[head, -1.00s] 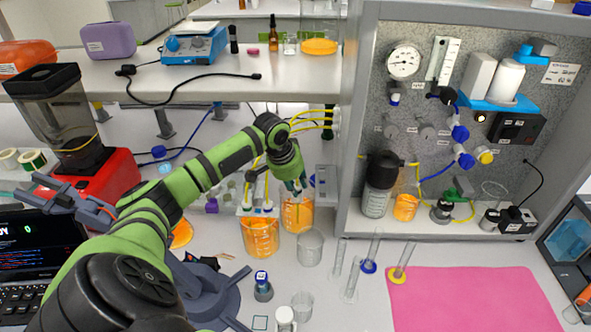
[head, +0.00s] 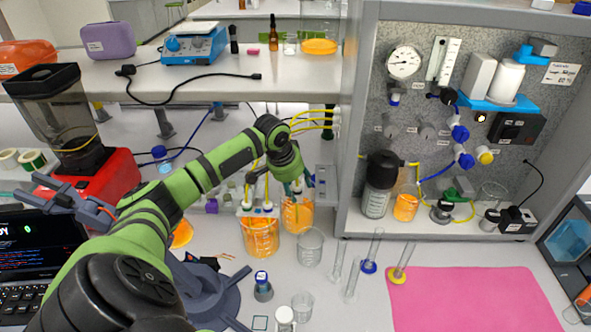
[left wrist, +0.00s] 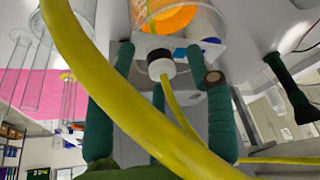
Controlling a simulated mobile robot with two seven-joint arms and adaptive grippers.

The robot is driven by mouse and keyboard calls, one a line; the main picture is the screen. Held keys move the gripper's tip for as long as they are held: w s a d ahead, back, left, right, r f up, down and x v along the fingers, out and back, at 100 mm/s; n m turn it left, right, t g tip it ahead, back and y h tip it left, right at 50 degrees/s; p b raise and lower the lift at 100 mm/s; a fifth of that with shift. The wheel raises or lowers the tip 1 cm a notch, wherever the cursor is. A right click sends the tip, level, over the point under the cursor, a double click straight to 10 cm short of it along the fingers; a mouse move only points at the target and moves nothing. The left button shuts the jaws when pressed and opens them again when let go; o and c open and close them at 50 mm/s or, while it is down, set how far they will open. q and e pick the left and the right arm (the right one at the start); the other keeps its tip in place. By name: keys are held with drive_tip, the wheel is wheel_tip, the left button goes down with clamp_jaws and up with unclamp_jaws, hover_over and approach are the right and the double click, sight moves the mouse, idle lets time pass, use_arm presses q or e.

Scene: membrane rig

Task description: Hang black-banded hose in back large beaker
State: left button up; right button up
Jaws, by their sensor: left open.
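The back large beaker (head: 302,222) holds orange liquid and stands behind and right of a similar front beaker (head: 260,240). My left gripper (head: 296,188) is right above the back beaker and hides part of its rim. In the left wrist view, its two green fingers (left wrist: 160,110) are apart. A yellow hose with a black band and a white end piece (left wrist: 160,67) shows between them, near a beaker of orange liquid (left wrist: 178,18). I cannot tell whether its end is inside that beaker. Another yellow hose (left wrist: 110,85) crosses close to the camera. My right gripper is not in view.
An empty glass beaker (head: 311,248) stands just in front of the back beaker. Several glass cylinders stand right of it, near the pink mat (head: 470,300). The rig cabinet (head: 352,190) rises at right. Yellow hoses (head: 305,122) run behind my gripper.

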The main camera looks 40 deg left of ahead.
use_arm(q)
drive_tip(key=shift+r, duration=0.1)
drive_tip(key=v, duration=1.2)
